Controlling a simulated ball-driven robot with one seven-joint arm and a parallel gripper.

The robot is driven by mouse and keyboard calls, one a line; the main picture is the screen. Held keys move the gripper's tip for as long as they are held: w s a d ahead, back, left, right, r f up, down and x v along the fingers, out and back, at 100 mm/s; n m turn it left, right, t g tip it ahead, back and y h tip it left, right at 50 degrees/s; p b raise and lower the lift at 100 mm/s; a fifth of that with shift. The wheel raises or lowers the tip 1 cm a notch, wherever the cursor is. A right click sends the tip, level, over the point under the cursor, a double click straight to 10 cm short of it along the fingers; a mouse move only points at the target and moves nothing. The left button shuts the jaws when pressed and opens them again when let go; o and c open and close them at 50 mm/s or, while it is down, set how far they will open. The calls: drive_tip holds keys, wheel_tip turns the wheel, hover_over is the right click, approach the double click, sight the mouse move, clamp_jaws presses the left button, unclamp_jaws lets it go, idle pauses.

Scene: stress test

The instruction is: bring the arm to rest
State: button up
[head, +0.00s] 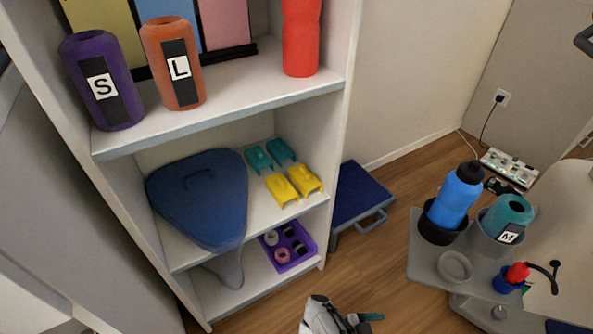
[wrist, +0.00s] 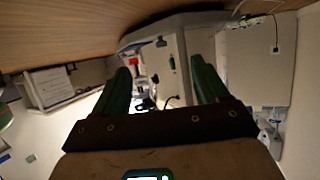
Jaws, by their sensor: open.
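My gripper (wrist: 163,82) shows in the wrist view with its two dark green fingers spread apart and nothing between them. In the head view, part of my white and grey arm with a teal finger (head: 370,317) shows at the bottom edge, low in front of the shelf unit. The rest of the arm is cut off by the frame. The gripper touches nothing that I can see.
A white shelf unit (head: 338,130) holds bottles, a blue case (head: 200,198), teal and yellow pieces and a purple tray (head: 311,252). A blue step stool (head: 357,193) stands beside it. A grey tray (head: 425,262) with bottles is at right. Wooden floor lies between.

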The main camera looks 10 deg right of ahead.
drive_tip(key=w+d+r+n+t+y, duration=0.2)
drive_tip(key=w+d+r+n+t, duration=0.15)
drive_tip(key=w+d+t, duration=0.85)
drive_tip(key=w+a+r+n+t+y, duration=0.3)
drive_tip(key=w+a+r+n+y, duration=0.15)
drive_tip(key=n+y, duration=0.35)
drive_tip(key=s+a+r+n+g+y, duration=0.4)
drive_tip(key=s+a+n+g+y, duration=0.3)
drive_tip(key=s, duration=0.6)
drive_tip(key=s+r+g+h+p, duration=0.1)
drive_tip(key=s+r+g+h, duration=0.3)
drive_tip(key=s, duration=0.6)
drive_tip(key=s+r+g+p, duration=0.1)
drive_tip(key=s+r+g, duration=0.2)
drive_tip(key=s+r, duration=0.5)
wheel_tip(320, 180, up, 35)
drive_tip(key=s+p, duration=0.1)
drive_tip(key=p, duration=3.6)
drive_tip(key=shift+s+a, duration=0.25)
drive_tip(key=shift+a, duration=0.2)
drive_tip(key=shift+f, duration=0.15)
drive_tip(key=shift+c, duration=0.4)
